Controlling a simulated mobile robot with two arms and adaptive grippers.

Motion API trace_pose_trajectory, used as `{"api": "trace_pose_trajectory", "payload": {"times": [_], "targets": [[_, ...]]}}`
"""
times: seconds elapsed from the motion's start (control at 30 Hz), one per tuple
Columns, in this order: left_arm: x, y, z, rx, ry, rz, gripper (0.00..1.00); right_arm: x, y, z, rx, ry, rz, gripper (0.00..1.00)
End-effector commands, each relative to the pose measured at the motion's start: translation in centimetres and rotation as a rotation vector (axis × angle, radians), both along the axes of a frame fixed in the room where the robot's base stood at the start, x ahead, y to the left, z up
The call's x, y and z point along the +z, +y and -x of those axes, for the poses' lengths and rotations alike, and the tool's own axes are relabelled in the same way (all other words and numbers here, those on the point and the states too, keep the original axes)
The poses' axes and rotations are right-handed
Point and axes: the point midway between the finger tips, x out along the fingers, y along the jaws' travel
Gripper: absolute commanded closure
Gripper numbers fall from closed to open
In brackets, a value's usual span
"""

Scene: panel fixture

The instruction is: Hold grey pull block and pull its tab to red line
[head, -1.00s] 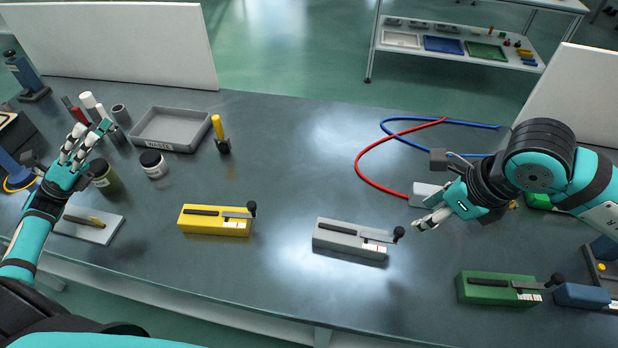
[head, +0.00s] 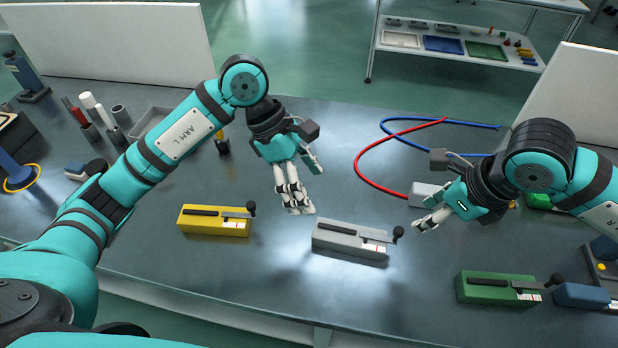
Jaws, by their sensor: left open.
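The grey pull block (head: 345,243) lies on the bench in the middle of the head view. Its tab has a black knob (head: 398,232) at the right end, beside a white scale with a small red line (head: 376,249). My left gripper (head: 302,205) is open, above and just left of the block's far left end, fingers pointing down, with nothing between them. My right gripper (head: 425,226) is just right of the black knob and looks apart from it. Its fingers overlap in this view, so its opening is unclear.
A yellow block (head: 215,222) stands left of the grey one, a green block (head: 490,288) at front right with a blue piece (head: 582,296) beside it. Red (head: 365,170) and blue (head: 390,123) hoses lie behind. The bench in front of the grey block is clear.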

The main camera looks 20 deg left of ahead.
Motion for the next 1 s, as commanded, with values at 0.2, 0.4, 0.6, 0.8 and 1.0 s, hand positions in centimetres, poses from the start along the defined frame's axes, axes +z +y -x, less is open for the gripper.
{"api": "trace_pose_trajectory", "payload": {"times": [0.2, 0.4, 0.6, 0.8, 1.0], "targets": [[-0.2, -0.5, -0.5, 0.006, -0.08, -0.088, 0.19, 0.0, 0.0, 0.0, 0.0, 0.0, 0.0, 0.62], [-3.0, -1.7, -0.5, 0.005, -0.075, -0.087, 0.19, 0.0, 0.0, 0.0, 0.0, 0.0, 0.0, 0.62], [-6.6, -3.2, -0.6, 0.006, -0.074, -0.085, 0.19, 0.0, 0.0, 0.0, 0.0, 0.0, 0.0, 0.62], [-10.4, -4.7, -0.6, 0.007, -0.074, -0.086, 0.19, 0.0, 0.0, 0.0, 0.0, 0.0, 0.0, 0.62], [-13.6, -6.0, -0.7, 0.006, -0.075, -0.085, 0.19, 0.0, 0.0, 0.0, 0.0, 0.0, 0.0, 0.62]]}}
